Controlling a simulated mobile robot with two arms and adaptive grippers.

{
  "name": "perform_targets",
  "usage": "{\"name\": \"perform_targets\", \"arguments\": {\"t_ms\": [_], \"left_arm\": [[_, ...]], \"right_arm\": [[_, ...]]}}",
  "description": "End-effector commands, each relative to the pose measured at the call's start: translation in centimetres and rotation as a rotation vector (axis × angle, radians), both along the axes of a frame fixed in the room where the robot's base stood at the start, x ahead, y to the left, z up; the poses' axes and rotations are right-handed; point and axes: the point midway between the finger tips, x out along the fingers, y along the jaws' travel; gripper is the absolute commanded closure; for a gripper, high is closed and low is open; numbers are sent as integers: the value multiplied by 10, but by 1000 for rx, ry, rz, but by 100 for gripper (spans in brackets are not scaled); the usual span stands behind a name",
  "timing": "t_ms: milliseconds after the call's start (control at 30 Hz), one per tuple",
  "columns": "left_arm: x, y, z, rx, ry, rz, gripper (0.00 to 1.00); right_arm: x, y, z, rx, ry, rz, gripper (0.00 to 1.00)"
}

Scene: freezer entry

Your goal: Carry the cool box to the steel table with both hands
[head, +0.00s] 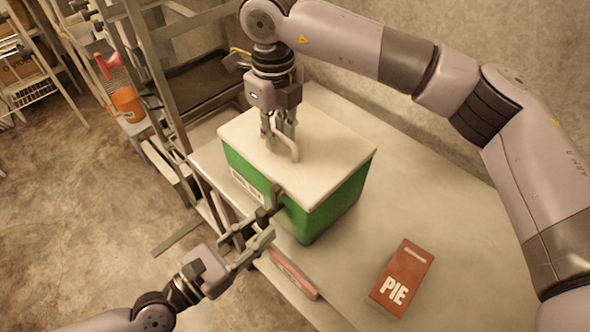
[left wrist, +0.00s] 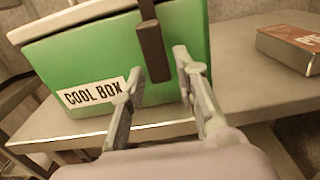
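The cool box (head: 300,160) is green with a white lid and stands upright on a pale tabletop (head: 440,245). Its "COOL BOX" label (left wrist: 93,95) shows in the left wrist view. A dark brown handle (head: 277,196) sticks out from its near side; in the left wrist view the handle (left wrist: 152,50) hangs in front of the green wall. My left gripper (head: 264,228) is open at this side, its fingers spread to either side of the handle's lower end. My right gripper (head: 280,138) points down over the lid, close to a pale bar; its grip there is unclear.
A red-brown PIE box (head: 403,278) lies right of the cool box. The table's right part is mostly clear.

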Motion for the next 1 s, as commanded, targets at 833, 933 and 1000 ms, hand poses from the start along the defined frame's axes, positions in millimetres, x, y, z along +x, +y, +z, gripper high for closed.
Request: {"name": "perform_targets", "arguments": {"t_ms": [833, 933, 1000], "left_arm": [[0, 0, 0, 0, 0, 0, 100], [0, 0, 0, 0, 0, 0, 100], [0, 0, 0, 0, 0, 1, 100]], "right_arm": [[0, 0, 0, -1, -1, -1, 100], [0, 0, 0, -1, -1, -1, 100], [0, 0, 0, -1, -1, -1, 100]]}}
